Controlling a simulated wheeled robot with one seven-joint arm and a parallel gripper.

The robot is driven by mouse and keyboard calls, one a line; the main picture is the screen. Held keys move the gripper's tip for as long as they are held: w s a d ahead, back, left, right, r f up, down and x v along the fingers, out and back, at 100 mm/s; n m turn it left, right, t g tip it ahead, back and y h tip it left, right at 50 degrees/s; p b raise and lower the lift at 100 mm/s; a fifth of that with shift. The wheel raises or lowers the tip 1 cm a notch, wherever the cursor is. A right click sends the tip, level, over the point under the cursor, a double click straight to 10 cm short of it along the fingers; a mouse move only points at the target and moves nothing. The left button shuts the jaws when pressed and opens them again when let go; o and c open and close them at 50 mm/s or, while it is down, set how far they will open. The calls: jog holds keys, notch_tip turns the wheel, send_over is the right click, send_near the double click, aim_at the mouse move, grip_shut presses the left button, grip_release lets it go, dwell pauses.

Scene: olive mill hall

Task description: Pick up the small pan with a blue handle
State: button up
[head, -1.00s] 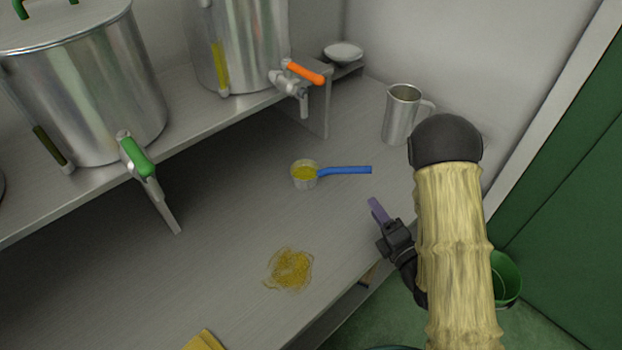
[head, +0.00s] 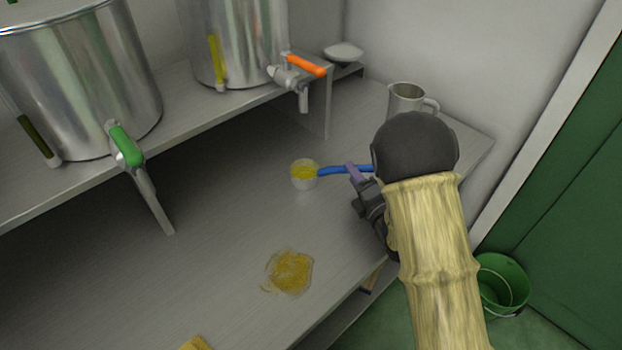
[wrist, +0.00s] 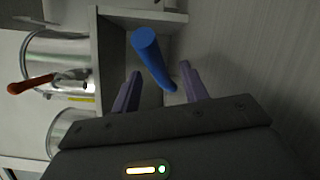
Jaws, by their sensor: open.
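The small pan (head: 304,175) holds yellow liquid and stands on the steel counter. Its blue handle (head: 336,170) points right, toward my gripper (head: 358,178). In the wrist view the blue handle (wrist: 153,58) lies between the two purple fingers of my gripper (wrist: 160,84), with a gap on both sides. The fingers are open and do not appear to close on it. The handle's right end is hidden behind my wrist in the head view. The pan's cup does not show clearly in the wrist view.
A metal jug (head: 404,98) stands close behind my wrist. Steel tanks with a green tap (head: 125,145) and an orange tap (head: 305,64) stand on a raised shelf at left. A yellow oily patch (head: 289,272) lies on the counter. A green bucket (head: 503,283) is on the floor.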

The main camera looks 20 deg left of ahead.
aim_at(331, 173)
jog(key=shift+w+a, duration=0.1)
jog(key=b+x, duration=0.1)
jog(key=x, duration=0.4)
jog(key=shift+a, duration=0.2)
dwell(0.5)
grip_shut()
